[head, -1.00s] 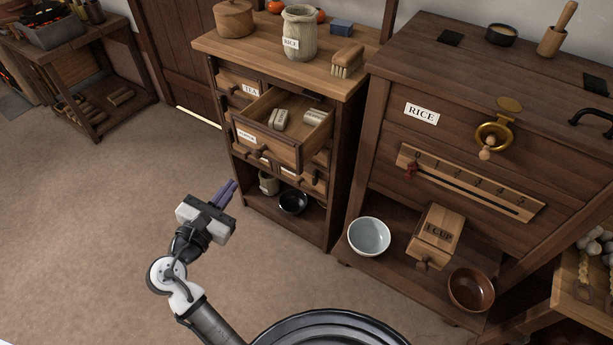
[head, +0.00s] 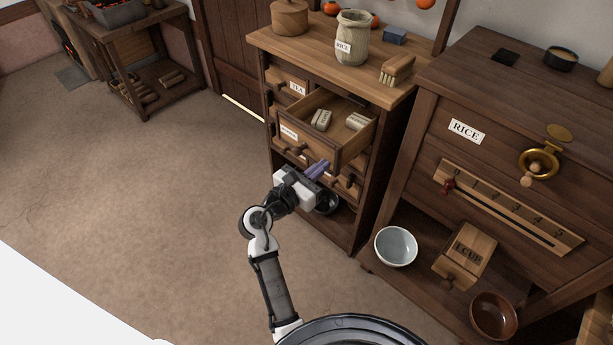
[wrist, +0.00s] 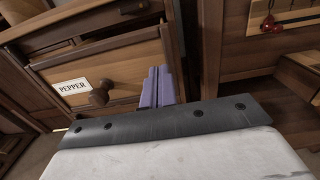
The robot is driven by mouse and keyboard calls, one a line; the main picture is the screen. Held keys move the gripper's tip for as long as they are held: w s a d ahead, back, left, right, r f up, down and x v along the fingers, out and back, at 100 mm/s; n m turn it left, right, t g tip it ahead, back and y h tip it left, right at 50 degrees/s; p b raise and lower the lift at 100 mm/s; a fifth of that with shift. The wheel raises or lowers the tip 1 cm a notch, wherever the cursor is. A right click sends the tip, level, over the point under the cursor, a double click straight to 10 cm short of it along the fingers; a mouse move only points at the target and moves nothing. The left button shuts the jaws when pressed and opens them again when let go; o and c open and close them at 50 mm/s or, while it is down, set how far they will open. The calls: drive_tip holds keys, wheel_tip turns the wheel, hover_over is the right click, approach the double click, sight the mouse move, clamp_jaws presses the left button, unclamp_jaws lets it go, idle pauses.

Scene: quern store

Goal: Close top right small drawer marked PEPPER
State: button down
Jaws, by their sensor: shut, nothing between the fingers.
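A small wooden drawer (head: 325,148) stands pulled out from the upper part of the small chest, with pale wrapped bundles inside. Its label is too small to read in the head view. In the wrist view a PEPPER label (wrist: 73,87) and a round dark knob (wrist: 101,92) show on a drawer front (wrist: 125,72), which appears to be the same drawer. My gripper (head: 319,169) is shut and empty, its purple fingers just before the right, lower part of that front. The fingers also show in the wrist view (wrist: 157,86), right of the knob. I cannot tell whether they touch the wood.
A TEA drawer (head: 288,82) is at the chest's upper left. A big RICE bin (head: 490,150) stands to the right, with a white bowl (head: 396,246) below. The floor (head: 150,190) at left is clear.

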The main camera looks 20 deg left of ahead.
sight(365, 130)
drive_tip(key=shift+w+d, duration=0.2)
drive_tip(key=shift+w, duration=0.25)
drive_tip(key=shift+w, duration=0.1)
drive_tip(key=p+x, duration=0.4)
drive_tip(key=x, duration=1.2)
drive_tip(key=shift+w+d, duration=0.1)
drive_tip(key=shift+w, duration=0.35)
drive_tip(key=shift+w+d+r, duration=0.1)
drive_tip(key=shift+d+r, duration=0.05)
drive_tip(key=shift+r, duration=0.05)
drive_tip(key=shift+r, duration=0.1)
